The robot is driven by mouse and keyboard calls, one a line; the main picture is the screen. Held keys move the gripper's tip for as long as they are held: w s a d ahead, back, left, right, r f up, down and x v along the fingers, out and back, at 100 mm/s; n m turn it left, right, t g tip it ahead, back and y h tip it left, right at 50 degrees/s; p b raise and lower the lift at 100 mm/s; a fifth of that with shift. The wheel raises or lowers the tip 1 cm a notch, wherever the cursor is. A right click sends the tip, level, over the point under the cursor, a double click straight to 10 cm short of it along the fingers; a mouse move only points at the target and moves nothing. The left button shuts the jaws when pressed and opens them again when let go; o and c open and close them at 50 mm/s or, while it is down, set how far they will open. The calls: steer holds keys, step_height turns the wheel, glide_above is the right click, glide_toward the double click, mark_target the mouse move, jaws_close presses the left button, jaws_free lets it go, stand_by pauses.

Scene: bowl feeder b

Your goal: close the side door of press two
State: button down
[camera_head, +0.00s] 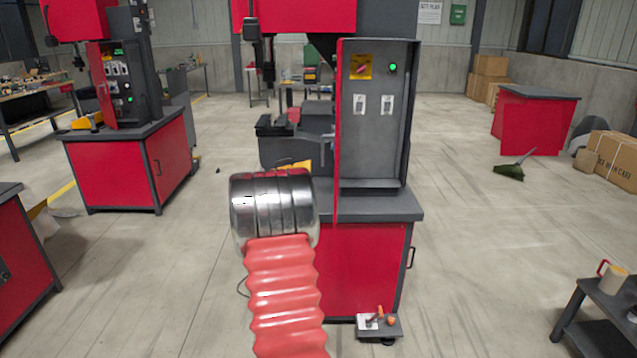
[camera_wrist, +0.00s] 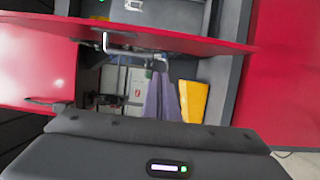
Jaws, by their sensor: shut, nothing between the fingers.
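The press (camera_head: 372,255) at the centre has a red base and an open grey side cabinet (camera_head: 372,135) with a green light and switches. Its red side door (camera_head: 338,130) stands open, seen nearly edge-on at the cabinet's left edge. In the wrist view the door (camera_wrist: 205,44) crosses the upper part as a red strip, with a grey bar handle (camera_wrist: 135,50) on its near side. My gripper (camera_wrist: 150,140) is shut and empty, below the handle in that view and apart from it; its fingertips cannot be made out. In the head view my arm hides it.
A yellow object (camera_wrist: 194,101) lies beyond my gripper. A second red press (camera_head: 125,165) stands at the left, its panel open. A small pedal box (camera_head: 378,327) sits on the floor by the central base. Open floor (camera_head: 470,220) lies to the right.

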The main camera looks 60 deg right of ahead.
steer(key=s+d, duration=0.2)
steer(key=d, duration=0.9)
steer(key=shift+s, duration=0.3)
steer(key=shift+d, duration=0.1)
steer(key=shift+s, duration=0.1)
stand_by(0.4)
